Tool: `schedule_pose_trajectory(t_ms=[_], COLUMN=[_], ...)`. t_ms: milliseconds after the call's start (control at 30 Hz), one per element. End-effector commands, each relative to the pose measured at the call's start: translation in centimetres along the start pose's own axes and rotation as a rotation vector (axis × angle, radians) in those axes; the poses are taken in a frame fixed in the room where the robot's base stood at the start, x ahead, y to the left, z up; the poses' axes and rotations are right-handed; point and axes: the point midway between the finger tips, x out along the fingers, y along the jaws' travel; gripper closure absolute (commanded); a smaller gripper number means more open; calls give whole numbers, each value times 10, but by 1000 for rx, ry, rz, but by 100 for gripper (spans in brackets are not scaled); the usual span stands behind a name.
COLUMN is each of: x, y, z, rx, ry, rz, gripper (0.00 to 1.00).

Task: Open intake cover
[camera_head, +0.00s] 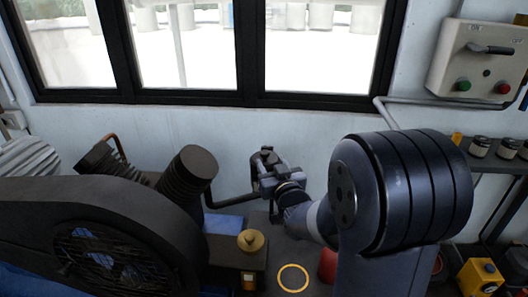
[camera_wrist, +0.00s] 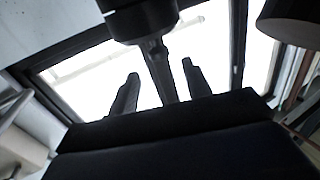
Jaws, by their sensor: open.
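No part is clearly recognisable as the intake cover. A dark compressor stands at the left in the head view, with a ribbed cylinder (camera_head: 187,180) and a large guarded wheel (camera_head: 100,252). My gripper (camera_head: 266,160) is right of that cylinder, in front of the wall below the window. In the wrist view its two fingers (camera_wrist: 160,84) are spread apart. A dark round part (camera_wrist: 145,20) with a short stub shows beyond them at the top. A dark bar lies between the fingers in the picture; I cannot tell whether it is near them. No contact is visible.
A dark pipe (camera_head: 228,201) bends beside the compressor toward my gripper. A brass-coloured knob (camera_head: 251,240) and a yellow ring (camera_head: 293,278) are below. A switch box (camera_head: 481,62) hangs on the right wall, above a shelf with jars (camera_head: 480,147).

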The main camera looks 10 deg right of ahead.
Motion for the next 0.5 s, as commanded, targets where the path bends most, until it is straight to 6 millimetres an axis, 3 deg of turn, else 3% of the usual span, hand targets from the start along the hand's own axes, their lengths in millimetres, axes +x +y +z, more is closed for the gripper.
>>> schedule_pose_trajectory(t_ms=[233,500], x=[45,66], y=[0,0], z=[0,0], rx=[1,1], ry=[-1,-2], rz=[0,1], gripper=[53,53])
